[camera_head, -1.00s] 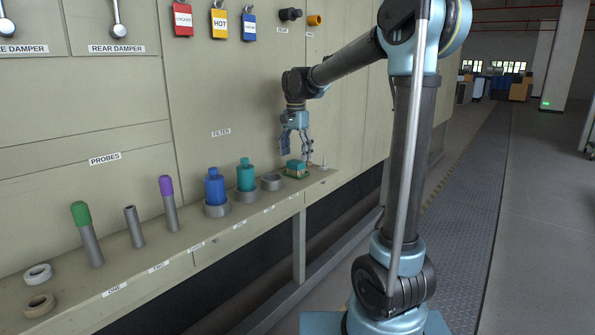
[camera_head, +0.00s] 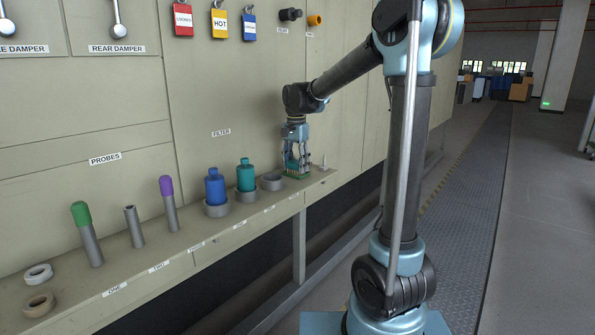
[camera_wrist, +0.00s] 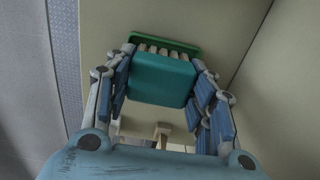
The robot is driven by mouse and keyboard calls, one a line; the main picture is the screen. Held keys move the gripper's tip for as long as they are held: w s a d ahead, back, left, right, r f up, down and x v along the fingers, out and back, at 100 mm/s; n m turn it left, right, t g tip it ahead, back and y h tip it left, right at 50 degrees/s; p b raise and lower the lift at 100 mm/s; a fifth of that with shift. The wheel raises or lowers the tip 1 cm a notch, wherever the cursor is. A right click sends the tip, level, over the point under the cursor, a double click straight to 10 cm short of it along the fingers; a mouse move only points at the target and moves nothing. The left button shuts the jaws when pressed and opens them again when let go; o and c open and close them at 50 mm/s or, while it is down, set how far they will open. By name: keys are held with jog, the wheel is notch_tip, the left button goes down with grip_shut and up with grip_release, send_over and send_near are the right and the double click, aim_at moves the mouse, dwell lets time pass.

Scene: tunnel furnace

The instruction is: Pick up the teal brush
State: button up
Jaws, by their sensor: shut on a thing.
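The teal brush (camera_wrist: 160,78) shows in the wrist view as a teal block with pale bristles beside a green base (camera_wrist: 178,46). My gripper (camera_wrist: 157,88) has a finger on each side of the block and is shut on it. In the head view my gripper (camera_head: 297,168) points down at the right end of the shelf, with the green base (camera_head: 296,177) under it. The fingers hide most of the brush there. I cannot tell whether the bristles are clear of the base.
The shelf (camera_head: 190,245) runs along the furnace wall. An empty grey ring (camera_head: 272,182), a teal bottle (camera_head: 246,178) and a blue bottle (camera_head: 215,188) stand left of my gripper. A small pale peg (camera_head: 323,163) stands close on its right. The wall is close behind.

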aim_at(296, 161)
notch_tip(296, 161, up, 10)
dwell(0.7)
